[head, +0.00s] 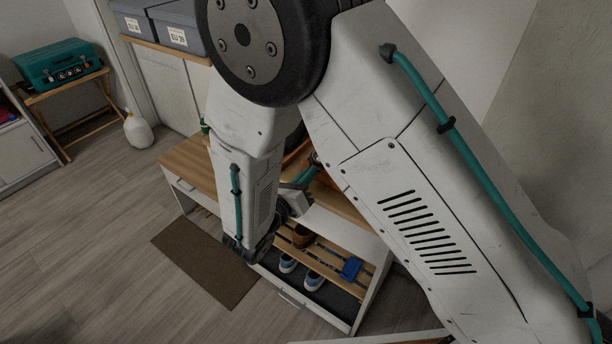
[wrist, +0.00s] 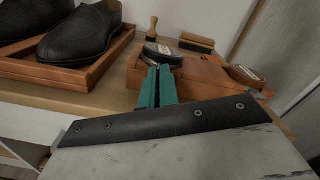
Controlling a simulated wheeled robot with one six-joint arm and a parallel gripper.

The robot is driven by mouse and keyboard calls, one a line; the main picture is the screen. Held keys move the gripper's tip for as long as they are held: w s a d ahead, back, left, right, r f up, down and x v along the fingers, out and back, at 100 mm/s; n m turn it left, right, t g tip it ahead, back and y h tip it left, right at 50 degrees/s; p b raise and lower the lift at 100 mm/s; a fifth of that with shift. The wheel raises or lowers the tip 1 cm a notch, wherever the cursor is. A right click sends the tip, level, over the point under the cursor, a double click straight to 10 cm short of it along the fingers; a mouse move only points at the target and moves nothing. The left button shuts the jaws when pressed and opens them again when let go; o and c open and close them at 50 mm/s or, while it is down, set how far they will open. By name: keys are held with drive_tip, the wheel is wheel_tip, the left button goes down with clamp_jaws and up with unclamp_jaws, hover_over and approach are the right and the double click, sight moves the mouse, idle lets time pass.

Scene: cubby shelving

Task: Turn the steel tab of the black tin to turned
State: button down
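The black tin (wrist: 162,53) with a pale label on its lid sits on a wooden box in the wrist view. My gripper (wrist: 158,68) has teal fingers that look closed together, with the tips right in front of the tin's near side. I cannot see the steel tab; the fingers cover that part of the tin. Whether the tips touch the tin or hold anything is not clear. In the head view my arm hides the tin and most of the gripper.
The wooden box (wrist: 205,78) stands on the bench top, with a second round tin (wrist: 243,76) at its right. Brushes (wrist: 197,42) stand behind. Black shoes (wrist: 80,35) sit in a wooden tray at left. Below the bench top, a slatted shelf (head: 335,253) holds shoes.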

drive_tip(key=shift+m, duration=0.4)
drive_tip(key=c, duration=1.6)
unclamp_jaws()
drive_tip(key=shift+f, duration=0.1)
drive_tip(key=shift+c, duration=0.2)
drive_tip(key=v, duration=0.7)
drive_tip(key=shift+s+a, duration=0.25)
drive_tip(key=shift+a, duration=0.05)
